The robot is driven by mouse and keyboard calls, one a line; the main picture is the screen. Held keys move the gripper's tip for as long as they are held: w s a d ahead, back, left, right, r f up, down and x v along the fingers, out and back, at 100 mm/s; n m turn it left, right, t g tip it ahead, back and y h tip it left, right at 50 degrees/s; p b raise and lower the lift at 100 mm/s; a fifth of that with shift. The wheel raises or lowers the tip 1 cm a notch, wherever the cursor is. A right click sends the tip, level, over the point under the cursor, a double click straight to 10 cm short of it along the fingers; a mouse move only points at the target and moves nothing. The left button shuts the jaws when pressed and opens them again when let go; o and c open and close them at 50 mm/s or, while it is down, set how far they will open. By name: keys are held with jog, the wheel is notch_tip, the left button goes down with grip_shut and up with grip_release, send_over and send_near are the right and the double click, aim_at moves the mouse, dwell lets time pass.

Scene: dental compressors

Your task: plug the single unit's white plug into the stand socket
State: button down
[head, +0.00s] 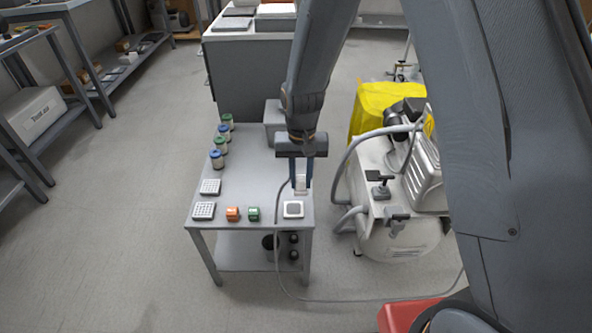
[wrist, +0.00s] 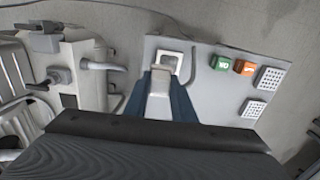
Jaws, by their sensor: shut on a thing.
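My gripper (head: 301,185) points down over the stand (head: 250,180), with its two blue fingers shut on the white plug (head: 300,183). In the wrist view the plug (wrist: 160,84) sits between the fingers. The white square stand socket (head: 293,209) lies at the front right corner of the stand top. In the wrist view the socket (wrist: 179,56) shows just beyond the plug's far end, partly overlapped by it. I cannot tell whether they touch. The plug's tip is hard to make out. A grey cord (head: 276,240) hangs over the stand's front to the floor.
A green block (head: 253,214), an orange block (head: 232,214) and two white button pads (head: 204,211) stand left of the socket. Several lidded jars (head: 217,160) line the left edge. The compressor (head: 395,225) with hoses stands close on the right.

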jog(key=shift+a, duration=0.8)
jog(key=f+b, duration=0.4)
jog(key=f, duration=0.1)
jog(key=shift+w+a+f, duration=0.15)
jog(key=shift+a+f, duration=0.05)
jog(key=shift+f, duration=0.1)
jog(key=shift+f+b, duration=0.35)
jog(key=shift+f, duration=0.5)
jog(key=shift+p, duration=0.4)
jog(key=shift+f, duration=0.4)
dwell(0.6)
jog(key=c, duration=0.9)
grip_release()
jog(key=shift+c, duration=0.2)
jog(key=shift+r, duration=0.15)
notch_tip(320, 180, up, 7)
jog(key=p, duration=0.6)
